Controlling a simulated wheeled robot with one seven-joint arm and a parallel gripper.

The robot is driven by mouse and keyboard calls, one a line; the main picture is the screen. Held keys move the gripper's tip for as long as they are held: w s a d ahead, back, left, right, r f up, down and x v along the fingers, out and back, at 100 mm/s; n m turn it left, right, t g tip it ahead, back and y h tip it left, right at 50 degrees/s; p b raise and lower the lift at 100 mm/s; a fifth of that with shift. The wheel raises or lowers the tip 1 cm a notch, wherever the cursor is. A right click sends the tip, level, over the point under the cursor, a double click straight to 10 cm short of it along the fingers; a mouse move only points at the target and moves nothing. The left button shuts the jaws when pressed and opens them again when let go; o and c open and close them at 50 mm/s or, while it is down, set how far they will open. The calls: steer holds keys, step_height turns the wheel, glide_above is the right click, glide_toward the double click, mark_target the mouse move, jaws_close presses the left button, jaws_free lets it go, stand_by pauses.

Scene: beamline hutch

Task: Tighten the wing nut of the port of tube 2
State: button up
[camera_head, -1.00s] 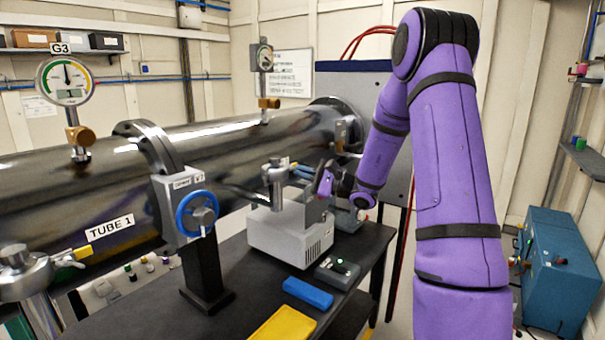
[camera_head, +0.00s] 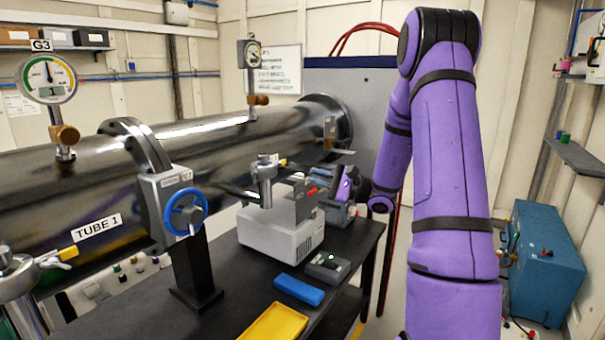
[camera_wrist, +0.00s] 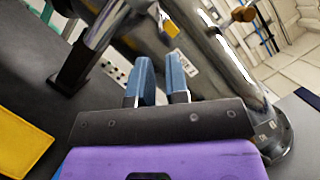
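The dark steel beam tube runs across the head view, and its near section carries a TUBE 1 label. In the wrist view a yellow tab (camera_wrist: 172,30) shows on the clamp, beyond the fingertips. My gripper (camera_head: 322,176) is right of the port, partly hidden by clutter. In the wrist view my gripper (camera_wrist: 161,62) has two blue fingers apart, with nothing between them.
A white box-shaped instrument (camera_head: 282,235) stands on the dark bench below the port. A grey control box (camera_head: 328,266), a blue case (camera_head: 299,290) and a yellow tray (camera_head: 273,325) lie in front. A teal cabinet (camera_head: 548,262) stands on the floor at right.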

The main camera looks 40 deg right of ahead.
steer(key=shift+v, duration=1.55)
steer(key=shift+a, duration=0.1)
steer(key=s+a+r+n+g, duration=0.2)
steer(key=s+a+n+g, duration=0.15)
steer(key=a, duration=0.35)
steer(key=s+a+r+n+g, duration=0.2)
steer(key=s+a+n+g, duration=0.1)
steer(key=a+g, duration=0.3)
steer(key=s+a+r+n+g, duration=0.2)
steer(key=s+a+n+g, duration=0.15)
steer(key=a, duration=0.45)
steer(key=s+a+r+n+t+h, duration=0.1)
steer(key=s+r+n+h, duration=0.1)
steer(key=s+h, duration=0.4)
steer(key=s+a+r+n+t+h, duration=0.1)
steer(key=s+n+h, duration=0.3)
steer(key=s+h, duration=0.3)
steer(key=shift+s+r+n, duration=0.4)
steer(key=shift+s, duration=1.4)
steer(key=shift+a, duration=0.1)
